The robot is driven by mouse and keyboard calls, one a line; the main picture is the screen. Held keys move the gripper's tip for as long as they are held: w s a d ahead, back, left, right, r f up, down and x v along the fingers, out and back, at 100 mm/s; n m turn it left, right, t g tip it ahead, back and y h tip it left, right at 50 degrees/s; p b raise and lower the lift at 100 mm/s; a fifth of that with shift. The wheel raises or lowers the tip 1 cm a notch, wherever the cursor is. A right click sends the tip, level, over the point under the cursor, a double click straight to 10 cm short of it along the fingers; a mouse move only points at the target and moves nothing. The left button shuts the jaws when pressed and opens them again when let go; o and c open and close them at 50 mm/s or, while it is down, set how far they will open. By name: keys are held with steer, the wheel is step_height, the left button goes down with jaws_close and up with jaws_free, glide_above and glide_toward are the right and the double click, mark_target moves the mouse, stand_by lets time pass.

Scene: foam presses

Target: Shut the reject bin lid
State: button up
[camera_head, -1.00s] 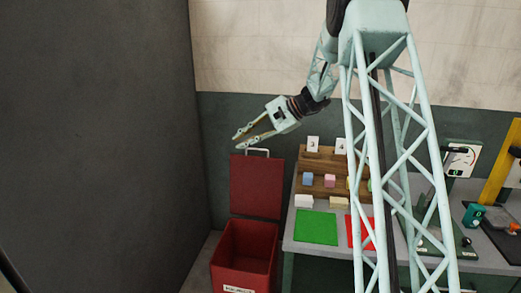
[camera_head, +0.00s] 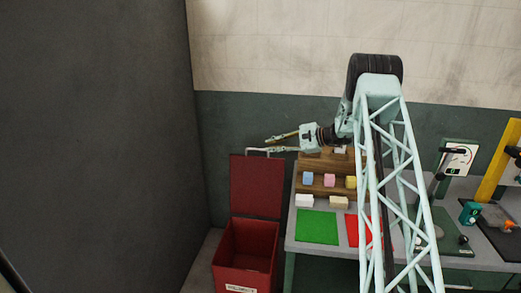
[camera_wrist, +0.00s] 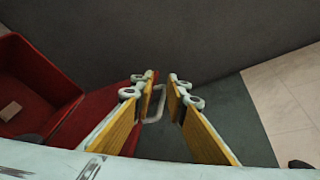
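The red reject bin (camera_head: 246,262) stands on the floor left of the bench, with a white label on its front. Its red lid (camera_head: 256,190) stands upright at the back, open. The lid's pale handle is at its top edge, partly behind my fingers; it shows in the wrist view (camera_wrist: 155,108) between and beyond my fingers. My gripper (camera_head: 258,146) is open at the handle, fingers pointing left. In the wrist view my fingertips (camera_wrist: 160,78) are apart; whether they touch the handle I cannot tell. The lid (camera_wrist: 98,108) and bin (camera_wrist: 62,62) also show there.
The bench has a wooden rack of coloured blocks (camera_head: 321,182), a green mat (camera_head: 317,227) and a red mat (camera_head: 358,231) right of the bin. A press (camera_head: 459,158) stands further right. A dark wall (camera_head: 95,140) fills the left. A small pale block (camera_wrist: 10,111) lies inside the bin.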

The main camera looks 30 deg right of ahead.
steer(key=m+t, duration=0.2)
glide_toward(260, 150)
steer(key=r+v, duration=0.1)
steer(key=v, duration=0.2)
steer(key=shift+d+f+h+p, duration=0.1)
steer(key=shift+h+p, duration=0.2)
steer(key=shift+p, duration=0.15)
steer(key=shift+w, duration=0.15)
steer(key=shift+f+p+x, duration=0.2)
steer(key=shift+p+x, duration=0.15)
steer(key=shift+x, duration=6.5)
steer(key=shift+c, duration=0.6)
jaws_close()
steer(key=shift+s, duration=0.3)
